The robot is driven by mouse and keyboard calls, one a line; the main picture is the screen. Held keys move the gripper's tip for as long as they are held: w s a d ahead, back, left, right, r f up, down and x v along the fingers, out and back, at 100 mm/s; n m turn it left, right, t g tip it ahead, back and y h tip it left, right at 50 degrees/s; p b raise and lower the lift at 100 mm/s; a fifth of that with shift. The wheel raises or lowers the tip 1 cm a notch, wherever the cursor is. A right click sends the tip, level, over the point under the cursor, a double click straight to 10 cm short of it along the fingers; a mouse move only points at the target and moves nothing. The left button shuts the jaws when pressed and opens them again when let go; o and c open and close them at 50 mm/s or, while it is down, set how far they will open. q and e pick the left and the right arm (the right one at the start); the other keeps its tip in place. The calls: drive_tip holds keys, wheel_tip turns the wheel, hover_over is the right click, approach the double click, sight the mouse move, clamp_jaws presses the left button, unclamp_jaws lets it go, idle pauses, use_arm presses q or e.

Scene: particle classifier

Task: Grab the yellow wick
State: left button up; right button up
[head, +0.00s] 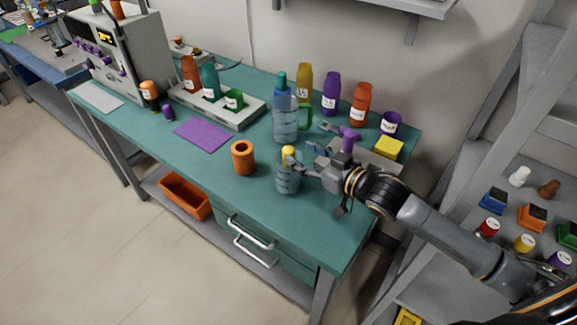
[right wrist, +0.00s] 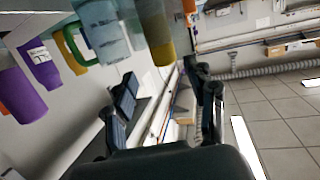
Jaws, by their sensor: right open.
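The yellow wick (head: 288,153) stands out of the top of a clear blue-tinted beaker (head: 287,183) near the front edge of the green table. In the right wrist view, where things appear upside down, the wick (right wrist: 162,53) shows yellow at the end of the beaker (right wrist: 154,18). My right gripper (head: 304,158) is open, just right of the wick in the head view. In the right wrist view its fingers (right wrist: 165,92) are apart with nothing between the pads, and the wick appears beyond them. Whether a finger touches the wick is unclear. My left gripper is not in view.
Several coloured bottles (head: 331,94) line the wall. A yellow block (head: 389,149) lies behind my right arm.

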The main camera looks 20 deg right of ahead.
sight(293, 152)
drive_tip(key=x, duration=0.2)
drive_tip(key=p+x, duration=0.1)
drive_tip(key=x, duration=0.1)
drive_tip(key=shift+a, duration=0.45)
drive_tip(key=shift+w+a+f, duration=0.1)
drive_tip(key=shift+w+f, duration=0.1)
drive_tip(key=shift+w, duration=0.05)
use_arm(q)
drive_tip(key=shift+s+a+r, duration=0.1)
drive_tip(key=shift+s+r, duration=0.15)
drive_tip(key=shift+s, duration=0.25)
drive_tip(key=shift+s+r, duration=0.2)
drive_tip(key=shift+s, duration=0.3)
use_arm(e)
drive_tip(key=shift+c, duration=0.4)
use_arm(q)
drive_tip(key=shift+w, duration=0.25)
use_arm(e)
clamp_jaws()
